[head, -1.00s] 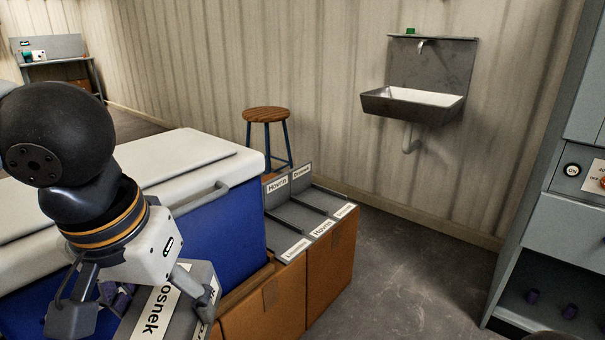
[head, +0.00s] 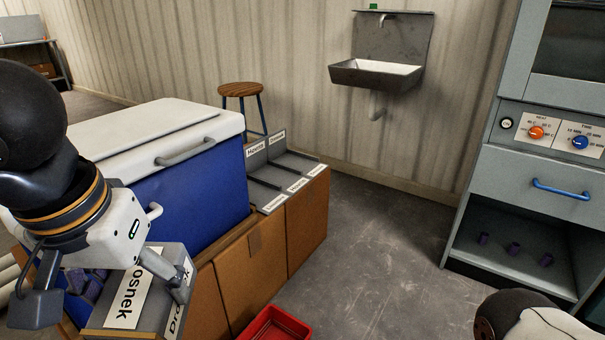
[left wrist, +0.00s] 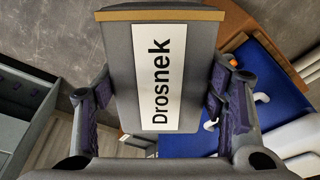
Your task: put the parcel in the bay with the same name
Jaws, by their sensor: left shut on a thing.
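The parcel (head: 156,308) is a grey box with white labels; in the left wrist view (left wrist: 190,80) its label reads "Drosnek". My left gripper (head: 108,298) is shut on it, one finger on each side, and holds it at the lower left in the head view. The grey bay rack (head: 262,196) sits beyond it, on brown boxes, right of the blue chest. Its back labels seem to read "Hovrin" on the left and "Drosnek" (head: 278,137) on the right. The front labels are too small to read surely. My right gripper is out of view.
The blue chest with white lid (head: 190,190) stands between the parcel and the rack's left side. A red tray (head: 275,325) is at the bottom. A stool (head: 241,90), a wall sink (head: 376,75) and a grey cabinet (head: 530,180) stand around. The floor (head: 375,240) right of the rack is clear.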

